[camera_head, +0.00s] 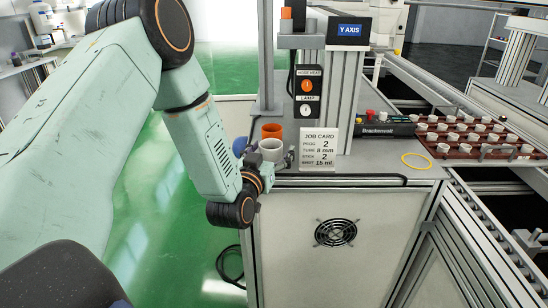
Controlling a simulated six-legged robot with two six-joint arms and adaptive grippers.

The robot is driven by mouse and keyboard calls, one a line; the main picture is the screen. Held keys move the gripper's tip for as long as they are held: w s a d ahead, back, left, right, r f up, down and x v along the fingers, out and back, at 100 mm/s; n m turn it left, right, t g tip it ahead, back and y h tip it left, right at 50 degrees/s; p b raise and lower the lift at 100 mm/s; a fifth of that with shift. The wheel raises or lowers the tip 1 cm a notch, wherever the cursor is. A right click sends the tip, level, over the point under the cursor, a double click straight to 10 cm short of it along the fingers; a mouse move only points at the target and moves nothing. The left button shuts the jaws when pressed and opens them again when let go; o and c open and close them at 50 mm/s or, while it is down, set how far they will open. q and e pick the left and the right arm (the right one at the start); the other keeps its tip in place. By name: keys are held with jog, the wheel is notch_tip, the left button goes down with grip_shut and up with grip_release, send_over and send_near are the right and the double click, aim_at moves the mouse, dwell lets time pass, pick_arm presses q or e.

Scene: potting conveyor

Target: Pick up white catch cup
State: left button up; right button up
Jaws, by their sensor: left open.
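The white catch cup (271,149) stands upright at the left front of the grey bench top. My left gripper (285,157) reaches in low from the left and is right at the cup, with dark finger parts showing at its right side. The gripper is open. The gripper and wrist cover the lower part of the cup, and I cannot tell whether the fingers touch it. My right gripper is not in view.
An orange cup (271,131) stands just behind the white cup. A job card (318,148) stands close to the right. A yellow ring (416,161) lies farther right, before a brown tray (465,148) of small white cups. A metal post rises behind.

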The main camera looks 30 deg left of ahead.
pick_arm(q)
jog(key=shift+w+a+f, duration=0.5)
jog(key=shift+w+a, duration=0.3)
jog(key=shift+w, duration=0.1)
jog(key=shift+s+d+r, duration=0.15)
jog(key=shift+d+r, duration=0.15)
jog(key=shift+d, duration=0.2)
jog(key=shift+c, duration=1)
jog(key=shift+a+f, duration=0.2)
jog(key=shift+a, duration=0.1)
jog(key=c, duration=0.5)
jog(key=shift+c, duration=0.4)
jog(key=shift+d+r, duration=0.15)
jog(key=shift+d, duration=0.1)
jog(key=c, duration=0.4)
jog(key=shift+a, duration=0.1)
jog(key=shift+a, duration=0.1)
